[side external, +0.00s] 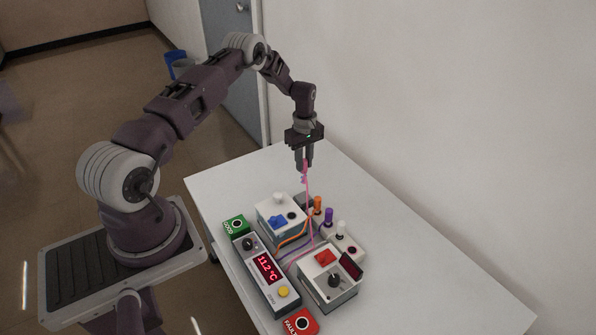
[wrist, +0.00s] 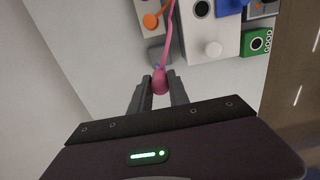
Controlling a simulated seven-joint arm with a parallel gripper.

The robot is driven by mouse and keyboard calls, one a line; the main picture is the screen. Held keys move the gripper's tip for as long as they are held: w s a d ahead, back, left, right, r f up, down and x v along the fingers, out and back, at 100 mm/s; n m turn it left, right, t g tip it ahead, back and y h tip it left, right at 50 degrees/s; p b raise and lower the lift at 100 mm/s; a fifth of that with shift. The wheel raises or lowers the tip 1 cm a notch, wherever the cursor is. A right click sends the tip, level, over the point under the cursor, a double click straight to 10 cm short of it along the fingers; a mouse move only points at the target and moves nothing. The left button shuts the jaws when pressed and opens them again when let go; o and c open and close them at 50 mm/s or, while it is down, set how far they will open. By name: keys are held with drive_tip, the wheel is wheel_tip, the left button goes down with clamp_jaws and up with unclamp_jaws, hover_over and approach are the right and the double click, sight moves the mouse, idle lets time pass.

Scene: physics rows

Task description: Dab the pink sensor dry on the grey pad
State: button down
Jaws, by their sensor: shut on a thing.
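My gripper (side external: 305,163) is shut on the pink sensor (side external: 304,179), above the back of the white table. In the wrist view the pink sensor (wrist: 160,82) sits between the two fingers. Its pink cable (side external: 307,203) runs down to the devices. A small grey block (side external: 303,199), which looks like the grey pad, lies behind the white box; it also shows in the wrist view (wrist: 158,53), just beyond the fingertips. The sensor appears above it and apart from it. I cannot tell whether the sensor is wet.
Orange (side external: 317,204), purple (side external: 328,217) and white (side external: 340,231) probes stand in a row.

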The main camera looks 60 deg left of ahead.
sight(303, 183)
wheel_tip(303, 183, down, 6)
drive_tip(key=shift+r, duration=0.1)
drive_tip(key=shift+f, duration=0.7)
idle(2.1)
drive_tip(key=shift+s, duration=0.1)
drive_tip(key=shift+r, duration=3.1)
